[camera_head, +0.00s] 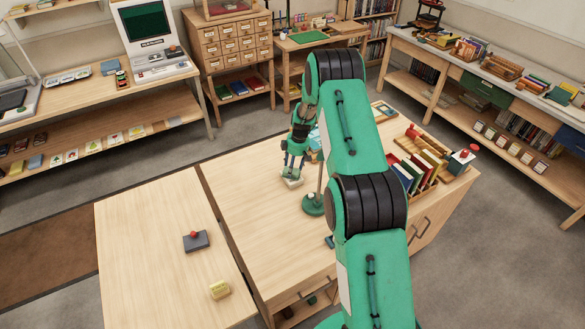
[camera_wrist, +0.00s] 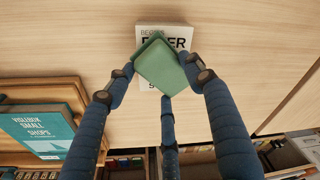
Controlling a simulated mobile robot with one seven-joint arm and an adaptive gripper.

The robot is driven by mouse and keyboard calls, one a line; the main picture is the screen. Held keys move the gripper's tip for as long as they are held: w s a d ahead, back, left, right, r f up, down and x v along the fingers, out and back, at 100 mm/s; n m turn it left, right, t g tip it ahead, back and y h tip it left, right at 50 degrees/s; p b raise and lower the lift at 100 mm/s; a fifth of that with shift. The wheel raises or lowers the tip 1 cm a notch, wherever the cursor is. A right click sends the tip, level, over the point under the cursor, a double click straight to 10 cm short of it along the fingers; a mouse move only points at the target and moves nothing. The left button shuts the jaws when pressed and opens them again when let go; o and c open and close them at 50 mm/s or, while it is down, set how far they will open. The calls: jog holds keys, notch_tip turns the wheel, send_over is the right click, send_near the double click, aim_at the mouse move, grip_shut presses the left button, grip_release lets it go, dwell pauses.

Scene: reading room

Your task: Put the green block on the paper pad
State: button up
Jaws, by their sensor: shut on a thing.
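The green block (camera_wrist: 160,66) is held between the blue fingers of my gripper (camera_wrist: 158,72) in the wrist view. It is tilted in the picture and covers much of the paper pad (camera_wrist: 150,30), a white pad with dark printed letters. The pad lies on the wooden table and also shows in the head view (camera_head: 292,183), just below my gripper (camera_head: 295,158). The block is over the pad; I cannot tell whether it touches it. In the head view the block is hard to make out among the fingers.
A green round lamp base (camera_head: 314,205) stands close to the right of the pad. A teal book (camera_wrist: 45,130) lies near the fingers in the wrist view. A rack of books (camera_head: 420,170) is further right. A dark box (camera_head: 196,241) and yellow block (camera_head: 220,290) sit on the left table.

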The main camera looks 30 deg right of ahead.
aim_at(296, 169)
jog(key=o, duration=1.1)
jog(key=shift+r, duration=0.1)
jog(key=r, duration=0.8)
jog(key=s+d+r, duration=0.1)
jog(key=r, duration=0.3)
jog(key=shift+s+d, duration=0.1)
